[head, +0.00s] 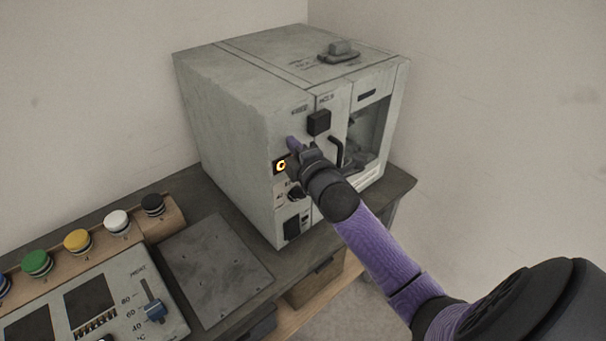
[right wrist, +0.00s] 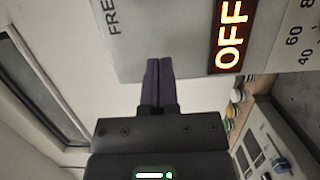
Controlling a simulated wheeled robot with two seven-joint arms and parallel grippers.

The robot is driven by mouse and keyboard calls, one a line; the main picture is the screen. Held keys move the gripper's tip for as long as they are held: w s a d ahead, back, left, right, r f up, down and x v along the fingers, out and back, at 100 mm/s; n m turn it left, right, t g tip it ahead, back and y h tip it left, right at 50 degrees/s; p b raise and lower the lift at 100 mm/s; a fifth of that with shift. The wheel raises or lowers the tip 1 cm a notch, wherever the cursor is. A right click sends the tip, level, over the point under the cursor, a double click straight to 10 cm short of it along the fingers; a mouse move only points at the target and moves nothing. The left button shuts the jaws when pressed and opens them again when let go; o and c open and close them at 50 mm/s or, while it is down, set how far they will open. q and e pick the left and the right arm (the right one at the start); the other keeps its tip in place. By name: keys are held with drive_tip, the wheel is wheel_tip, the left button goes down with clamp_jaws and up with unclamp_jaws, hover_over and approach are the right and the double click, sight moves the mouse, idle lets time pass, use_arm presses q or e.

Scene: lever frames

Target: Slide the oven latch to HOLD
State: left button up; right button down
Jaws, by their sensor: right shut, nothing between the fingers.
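The grey oven (head: 235,125) stands on the bench against the wall. Its latch, a dark square block (head: 319,122), is on the upper front, to the right of the FREE marking and just below the HOLD marking. My right gripper (head: 291,143) is shut and empty, its purple fingertips left of and a little below the block, with a visible gap between them. In the right wrist view the closed fingers (right wrist: 158,80) overlap the oven panel (right wrist: 150,40) between FREE and the lit OFF display (right wrist: 231,35). The latch block is not seen there. Whether the fingertips touch the panel I cannot tell.
A dark handle (head: 337,150) and a windowed door lie right of the latch. Below are the lit display (head: 280,166) and a dark knob (head: 296,193). Several coloured buttons (head: 78,241) and a slider panel (head: 152,311) stand at left.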

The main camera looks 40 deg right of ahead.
use_arm(q)
drive_tip(key=shift+w+d+r, duration=0.1)
drive_tip(key=shift+d+r, duration=0.1)
drive_tip(key=shift+d, duration=0.6)
use_arm(e)
drive_tip(key=s, duration=0.8)
drive_tip(key=shift+s+a+f, duration=0.15)
drive_tip(key=shift+s, duration=0.25)
use_arm(q)
drive_tip(key=shift+a, duration=0.15)
